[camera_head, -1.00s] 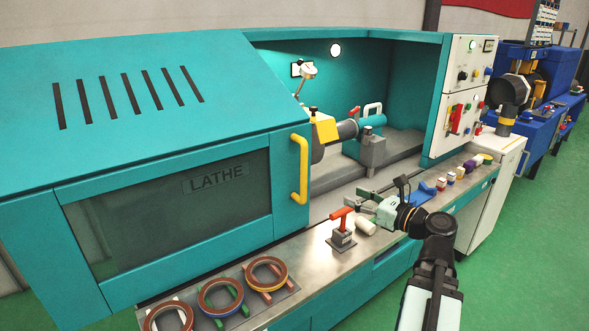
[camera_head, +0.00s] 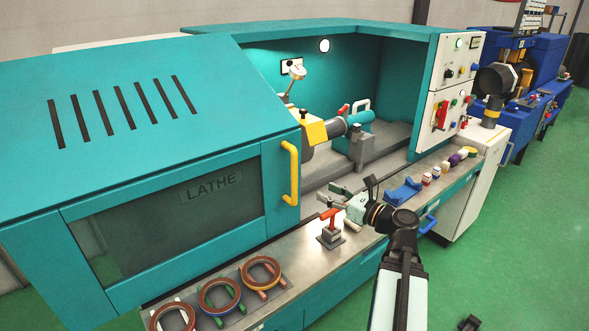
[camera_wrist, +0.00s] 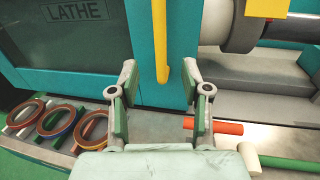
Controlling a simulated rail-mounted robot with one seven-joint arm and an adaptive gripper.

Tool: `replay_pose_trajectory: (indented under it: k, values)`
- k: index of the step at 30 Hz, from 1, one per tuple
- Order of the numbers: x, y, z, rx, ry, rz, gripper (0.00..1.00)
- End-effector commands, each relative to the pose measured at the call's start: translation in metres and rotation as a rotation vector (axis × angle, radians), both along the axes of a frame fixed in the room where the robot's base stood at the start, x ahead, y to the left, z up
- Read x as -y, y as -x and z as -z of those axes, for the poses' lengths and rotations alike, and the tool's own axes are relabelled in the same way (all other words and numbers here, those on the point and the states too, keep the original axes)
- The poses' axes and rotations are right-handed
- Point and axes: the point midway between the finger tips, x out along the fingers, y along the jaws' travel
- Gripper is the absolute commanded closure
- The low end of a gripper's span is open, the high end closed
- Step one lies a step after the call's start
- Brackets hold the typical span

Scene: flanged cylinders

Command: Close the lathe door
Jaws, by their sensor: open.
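The teal lathe door (camera_head: 235,131) stands open to the left, with a dark window marked LATHE. Its yellow vertical handle (camera_head: 291,174) is on the door's right edge. The work space to the right of the door is uncovered. My gripper (camera_head: 334,196) is over the front ledge, right of and apart from the handle. In the wrist view my gripper (camera_wrist: 160,85) is open, with its two fingers spread and nothing held. The handle (camera_wrist: 160,40) shows there between and beyond the fingertips, and the door's teal edge (camera_wrist: 180,60) is behind it.
A red-handled block (camera_head: 330,232) stands on the ledge close below my gripper. Several brown rings (camera_head: 262,270) lie at the ledge's left part. A blue block (camera_head: 404,190) and several small coloured parts (camera_head: 440,168) stand to the right. A control panel (camera_head: 455,90) is at the lathe's right.

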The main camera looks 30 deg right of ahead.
Motion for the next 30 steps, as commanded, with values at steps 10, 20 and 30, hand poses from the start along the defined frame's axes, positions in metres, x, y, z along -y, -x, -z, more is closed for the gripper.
replay_pose_trajectory:
  k: [10, 20, 30]
  values:
    - [-0.026, -0.066, 0.0, -0.001, -0.001, -0.005, 0.53]
    - [-0.046, -0.113, 0.0, 0.0, 0.0, -0.002, 0.53]
    - [-0.051, -0.124, 0.001, 0.0, 0.0, 0.0, 0.53]
